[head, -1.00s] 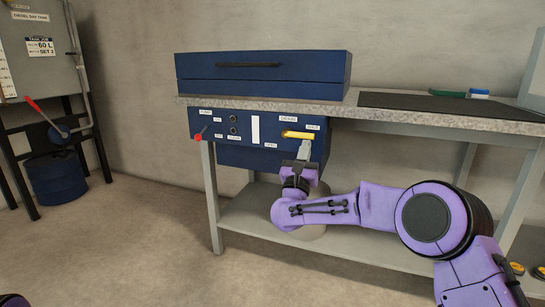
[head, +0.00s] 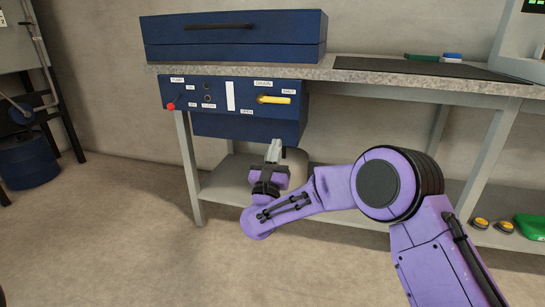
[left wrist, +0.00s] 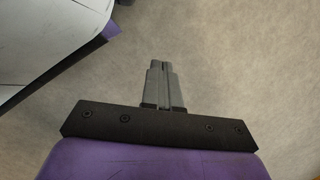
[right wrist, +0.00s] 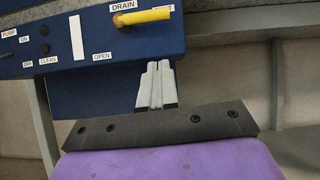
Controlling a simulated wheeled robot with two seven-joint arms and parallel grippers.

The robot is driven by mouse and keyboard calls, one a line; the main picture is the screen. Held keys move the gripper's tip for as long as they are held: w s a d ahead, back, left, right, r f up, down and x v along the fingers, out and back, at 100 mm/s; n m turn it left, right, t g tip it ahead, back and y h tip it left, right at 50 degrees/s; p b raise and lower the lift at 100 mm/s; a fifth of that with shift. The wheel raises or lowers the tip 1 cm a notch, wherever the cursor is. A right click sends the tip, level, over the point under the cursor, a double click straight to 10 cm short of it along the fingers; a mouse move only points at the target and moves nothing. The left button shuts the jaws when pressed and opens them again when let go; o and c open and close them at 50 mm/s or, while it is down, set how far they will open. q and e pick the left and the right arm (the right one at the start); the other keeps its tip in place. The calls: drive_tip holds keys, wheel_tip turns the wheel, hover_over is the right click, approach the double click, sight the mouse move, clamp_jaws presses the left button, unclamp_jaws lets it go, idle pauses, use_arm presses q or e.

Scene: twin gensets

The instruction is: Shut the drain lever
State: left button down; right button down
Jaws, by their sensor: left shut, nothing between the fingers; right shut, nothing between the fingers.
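The yellow drain lever (head: 273,99) is on the front of the blue panel (head: 197,95) under the bench top. It lies about level, pointing right toward the SHUT label; the OPEN label is below its left end. In the right wrist view the lever (right wrist: 143,16) partly covers the SHUT label. My right gripper (head: 273,146) is shut and empty, below the lever and apart from it; its fingers also show in the right wrist view (right wrist: 157,77). My left gripper (left wrist: 159,75) is shut and empty over bare floor, and is not in the head view.
A red-tipped pump lever (head: 171,106) is at the panel's left. A blue lidded box (head: 234,40) stands on the bench top (head: 240,73). The bench legs (head: 190,170) and lower shelf (head: 225,177) are near my right arm.

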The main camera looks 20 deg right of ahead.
use_arm(q)
drive_tip(key=shift+w+d+n+t, duration=0.1)
drive_tip(key=shift+w+n+t, duration=0.3)
drive_tip(key=shift+w, duration=0.1)
use_arm(e)
drive_tip(key=shift+v, duration=1.55)
